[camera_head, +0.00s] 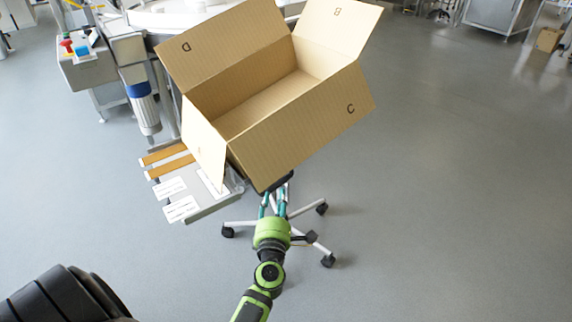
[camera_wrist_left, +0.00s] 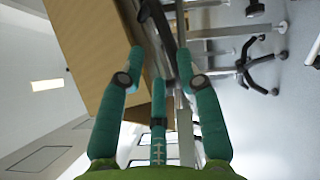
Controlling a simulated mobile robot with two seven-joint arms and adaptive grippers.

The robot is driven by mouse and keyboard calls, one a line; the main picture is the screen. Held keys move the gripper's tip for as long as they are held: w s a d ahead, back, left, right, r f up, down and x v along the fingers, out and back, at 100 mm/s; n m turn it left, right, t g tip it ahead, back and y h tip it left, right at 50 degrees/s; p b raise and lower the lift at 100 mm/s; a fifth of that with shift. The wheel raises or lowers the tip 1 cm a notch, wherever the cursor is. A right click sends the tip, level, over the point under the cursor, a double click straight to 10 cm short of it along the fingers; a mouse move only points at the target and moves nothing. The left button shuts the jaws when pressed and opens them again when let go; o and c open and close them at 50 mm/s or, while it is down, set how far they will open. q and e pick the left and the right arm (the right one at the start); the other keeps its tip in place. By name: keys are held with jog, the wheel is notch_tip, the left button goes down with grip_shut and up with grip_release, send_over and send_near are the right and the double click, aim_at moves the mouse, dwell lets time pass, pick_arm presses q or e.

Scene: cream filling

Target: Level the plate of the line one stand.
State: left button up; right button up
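An open cardboard box (camera_head: 290,125) with flaps lettered B, C and D stands on a wheeled stand (camera_head: 309,238). The box hides most of the stand's plate; a dark piece (camera_head: 277,183) shows under its near corner. In the left wrist view, the plate's dark edge (camera_wrist_left: 158,22) runs beside the box (camera_wrist_left: 108,50) and looks slanted to the stand's column. My left gripper (camera_head: 275,192) is at the near side below the box. In the wrist view its teal fingers (camera_wrist_left: 161,56) are spread apart near the plate edge; contact is unclear. My right gripper is out of view.
A grey side table (camera_head: 205,211) with brown strips and white labels stands close left of the stand. A machine with a control box (camera_head: 90,68) and a blue-grey cylinder (camera_head: 143,108) is behind it.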

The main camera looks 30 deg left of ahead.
aim_at(278, 184)
pick_arm(q)
jog(key=x, duration=0.4)
jog(key=b+x, duration=0.1)
jog(key=x, duration=0.2)
jog(key=shift+f, duration=0.4)
jog(key=shift+w+a+r, duration=0.15)
jog(key=shift+w, duration=0.05)
grip_shut()
